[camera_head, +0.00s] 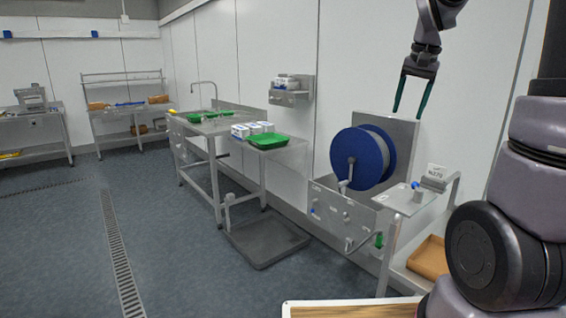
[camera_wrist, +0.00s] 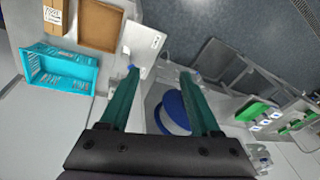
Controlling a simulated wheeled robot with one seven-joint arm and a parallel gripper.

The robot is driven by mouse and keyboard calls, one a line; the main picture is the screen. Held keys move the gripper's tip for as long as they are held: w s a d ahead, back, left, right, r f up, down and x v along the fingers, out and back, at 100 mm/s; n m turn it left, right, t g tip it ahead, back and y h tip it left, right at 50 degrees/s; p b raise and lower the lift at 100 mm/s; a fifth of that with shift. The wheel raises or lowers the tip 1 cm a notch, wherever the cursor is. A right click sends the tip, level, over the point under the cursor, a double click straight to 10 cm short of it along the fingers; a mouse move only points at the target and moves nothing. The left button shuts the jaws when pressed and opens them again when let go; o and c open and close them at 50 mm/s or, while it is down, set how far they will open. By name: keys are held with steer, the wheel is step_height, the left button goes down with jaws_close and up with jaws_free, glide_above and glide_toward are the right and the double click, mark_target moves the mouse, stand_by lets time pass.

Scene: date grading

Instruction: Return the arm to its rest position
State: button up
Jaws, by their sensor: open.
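My gripper (camera_head: 411,96) is at the upper right in the head view, in front of the white wall panels. Its two green fingers are spread apart and point down, with nothing between them. It hangs above and a little right of a blue reel (camera_head: 345,158) mounted on a metal stand. In the wrist view my gripper (camera_wrist: 160,90) shows both green fingers apart, with the blue reel (camera_wrist: 172,112) seen beyond and between them. My arm's grey and black links fill the right side of the head view.
A metal stand (camera_head: 335,208) carries the reel. A green tray (camera_head: 268,142) lies on a steel table to its left, below a wall shelf (camera_head: 288,98). A grey floor tray (camera_head: 265,240) lies below. The wrist view shows a turquoise crate (camera_wrist: 88,88). Floor at left is clear.

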steer(key=s+a+r+n+t, duration=0.1)
steer(key=s+a, duration=0.3)
steer(key=s, duration=0.5)
steer(key=s+a+r+n+t+y, duration=0.1)
steer(key=s+a+r+t, duration=0.1)
steer(key=s, duration=0.8)
steer(key=shift+s+a+t+y, duration=0.3)
steer(key=shift+a+t, duration=0.4)
steer(key=shift+a, duration=0.65)
